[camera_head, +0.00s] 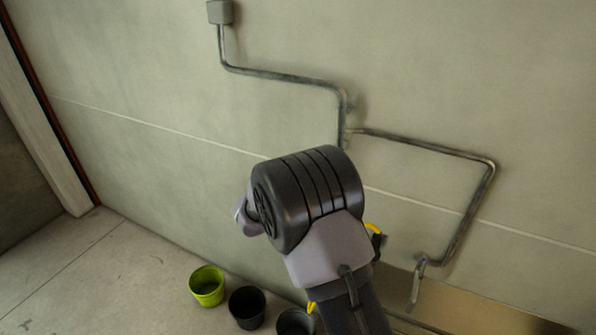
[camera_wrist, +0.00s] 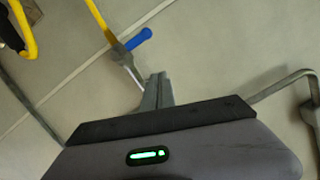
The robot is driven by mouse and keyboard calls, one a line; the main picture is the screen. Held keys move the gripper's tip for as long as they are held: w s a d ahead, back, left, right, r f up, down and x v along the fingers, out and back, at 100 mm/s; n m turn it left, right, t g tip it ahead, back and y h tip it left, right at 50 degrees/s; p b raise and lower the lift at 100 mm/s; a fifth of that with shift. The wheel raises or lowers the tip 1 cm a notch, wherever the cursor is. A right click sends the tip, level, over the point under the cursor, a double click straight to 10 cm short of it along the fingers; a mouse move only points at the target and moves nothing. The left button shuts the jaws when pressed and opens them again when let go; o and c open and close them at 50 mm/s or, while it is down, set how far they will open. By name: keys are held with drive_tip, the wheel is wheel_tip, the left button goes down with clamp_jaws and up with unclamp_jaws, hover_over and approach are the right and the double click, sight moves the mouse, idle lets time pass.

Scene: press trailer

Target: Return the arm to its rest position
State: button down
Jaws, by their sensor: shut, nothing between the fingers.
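My gripper (camera_wrist: 157,92) shows in the wrist view, its two grey fingers together and empty, pointing up in the picture. A pale wall fills most of the view beyond them. A blue-ended part (camera_wrist: 138,39) and a yellow bar (camera_wrist: 99,20) appear past the fingertips; I cannot tell how far off they are. In the head view my arm rises from the lower middle in front of the wall, its large dark joint toward the camera. The gripper fingers cannot be made out there.
A metal pipe (camera_head: 420,145) runs along the wall from a grey box (camera_head: 220,12), bending down at right. A green pot (camera_head: 206,286), a black pot (camera_head: 246,307) and a dark grey pot (camera_head: 295,322) stand on the floor beside my arm. The floor at left is clear.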

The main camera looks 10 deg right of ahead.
drive_tip(key=shift+a, duration=0.1)
drive_tip(key=s+a+r+n+g+y+b, duration=0.1)
drive_tip(key=s+a+r+n+y+b, duration=0.15)
drive_tip(key=s+y+b, duration=0.4)
drive_tip(key=s+a+r+n+y+b, duration=0.1)
drive_tip(key=s+r+y+b, duration=0.25)
drive_tip(key=s, duration=0.55)
drive_tip(key=s+d+f+n+g+b, duration=0.1)
drive_tip(key=s+f+g+b, duration=0.2)
drive_tip(key=s, duration=1.1)
drive_tip(key=s+d+f+n+g+b, duration=0.1)
drive_tip(key=s+f+g+b, duration=0.2)
drive_tip(key=s+f, duration=0.6)
drive_tip(key=s, duration=0.6)
drive_tip(key=shift+d+f, duration=0.2)
drive_tip(key=shift+f, duration=0.05)
drive_tip(key=shift+s, duration=0.15)
